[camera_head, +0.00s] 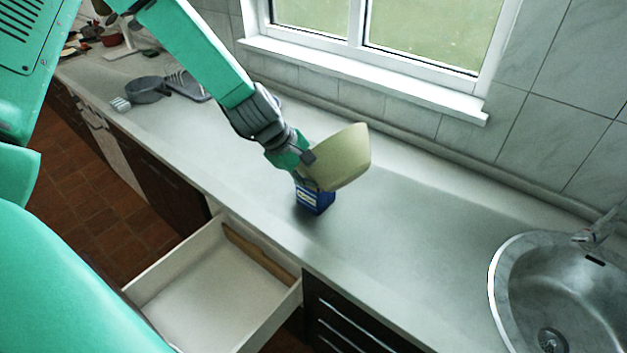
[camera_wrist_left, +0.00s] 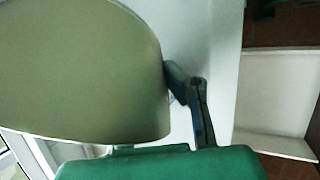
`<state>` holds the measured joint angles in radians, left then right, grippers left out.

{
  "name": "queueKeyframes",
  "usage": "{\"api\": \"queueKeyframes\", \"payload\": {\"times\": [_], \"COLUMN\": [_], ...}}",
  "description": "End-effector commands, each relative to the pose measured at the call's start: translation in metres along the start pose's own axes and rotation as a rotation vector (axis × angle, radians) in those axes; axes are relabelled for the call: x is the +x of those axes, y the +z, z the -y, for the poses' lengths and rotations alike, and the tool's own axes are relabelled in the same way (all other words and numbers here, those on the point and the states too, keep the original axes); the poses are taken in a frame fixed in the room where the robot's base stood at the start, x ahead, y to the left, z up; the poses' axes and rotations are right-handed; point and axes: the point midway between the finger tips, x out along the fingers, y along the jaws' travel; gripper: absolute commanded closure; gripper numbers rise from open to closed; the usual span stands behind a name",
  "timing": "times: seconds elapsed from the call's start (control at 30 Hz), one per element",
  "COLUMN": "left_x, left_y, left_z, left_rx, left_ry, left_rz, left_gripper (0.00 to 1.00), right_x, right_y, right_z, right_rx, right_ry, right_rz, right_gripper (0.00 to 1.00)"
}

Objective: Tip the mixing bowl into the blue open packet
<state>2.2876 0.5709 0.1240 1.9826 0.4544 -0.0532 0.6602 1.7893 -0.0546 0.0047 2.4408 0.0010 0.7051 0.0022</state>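The mixing bowl (camera_head: 344,158), pale yellow-green, is tilted steeply on its side above the counter. My left gripper (camera_head: 308,172) is at its left edge and appears shut on its wall. In the left wrist view the bowl (camera_wrist_left: 80,70) fills the upper left and meets the dark gripper fingers (camera_wrist_left: 187,98). The blue packet (camera_head: 316,202) stands on the counter directly below the gripper and the bowl's lower edge. Its opening is hidden by the bowl and gripper, and I cannot see contents in either. My right gripper is not in view.
An open, pale drawer (camera_head: 205,285) juts out below the counter's front edge. A round steel sink (camera_head: 560,290) is at the right. A grey pan (camera_head: 147,90) lies at the far left. The counter (camera_head: 420,230) between packet and sink is clear. A window sill runs behind.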

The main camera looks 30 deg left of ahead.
Motion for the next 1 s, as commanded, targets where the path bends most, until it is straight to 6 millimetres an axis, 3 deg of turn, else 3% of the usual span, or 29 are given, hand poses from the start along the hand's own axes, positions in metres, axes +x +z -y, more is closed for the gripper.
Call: {"api": "queueKeyframes", "payload": {"times": [1.0], "left_x": [-0.021], "left_y": [-0.013], "left_z": [-0.015], "left_rx": [-0.113], "left_ry": [-0.052], "left_rz": [0.219], "left_gripper": [1.00], "right_x": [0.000], "right_y": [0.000], "right_z": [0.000], "right_rx": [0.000], "right_ry": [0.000], "right_rz": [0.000], "right_gripper": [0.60]}}
